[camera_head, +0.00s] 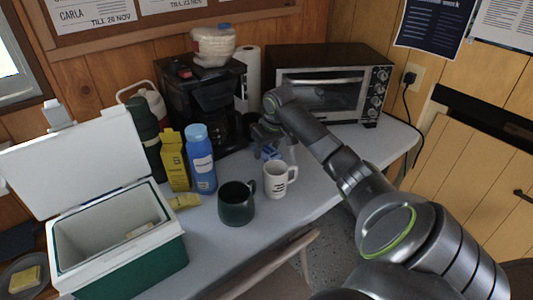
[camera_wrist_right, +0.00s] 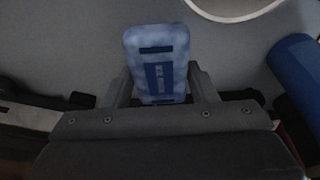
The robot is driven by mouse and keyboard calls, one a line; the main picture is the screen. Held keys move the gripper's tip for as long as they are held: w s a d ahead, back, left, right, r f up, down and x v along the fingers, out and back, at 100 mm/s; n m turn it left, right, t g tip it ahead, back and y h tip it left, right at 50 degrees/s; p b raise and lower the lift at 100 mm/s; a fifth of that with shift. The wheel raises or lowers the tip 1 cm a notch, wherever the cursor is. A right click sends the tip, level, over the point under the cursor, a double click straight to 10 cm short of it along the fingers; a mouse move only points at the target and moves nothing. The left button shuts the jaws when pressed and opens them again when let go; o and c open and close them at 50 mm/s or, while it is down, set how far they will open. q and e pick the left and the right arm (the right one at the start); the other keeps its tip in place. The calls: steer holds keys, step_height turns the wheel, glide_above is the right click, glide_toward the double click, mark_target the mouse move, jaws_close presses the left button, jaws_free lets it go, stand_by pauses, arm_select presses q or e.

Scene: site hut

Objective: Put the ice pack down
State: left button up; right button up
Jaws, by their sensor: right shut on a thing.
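The ice pack (camera_wrist_right: 158,62) is a pale blue, rounded slab with dark blue markings. In the right wrist view it stands between the two fingers of my right gripper (camera_wrist_right: 160,88), which is shut on it. In the head view my right gripper (camera_head: 272,143) is over the back of the table, in front of the toaster oven, and only a small blue part of the ice pack (camera_head: 270,153) shows below it. I cannot tell whether the pack touches the table. My left gripper is not in view.
A white mug (camera_head: 279,181) and a dark green mug (camera_head: 236,206) stand close in front. A blue bottle (camera_head: 201,160), yellow carton (camera_head: 173,160) and coffee maker (camera_head: 203,105) are left, the toaster oven (camera_head: 330,88) behind. An open cool box (camera_head: 130,265) sits at front left. The table's right end is clear.

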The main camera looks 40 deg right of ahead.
step_height(320, 180, down, 4)
steer(key=shift+f, duration=0.35)
steer(key=o, duration=1)
steer(key=shift+f, duration=0.1)
steer(key=shift+o, duration=0.2)
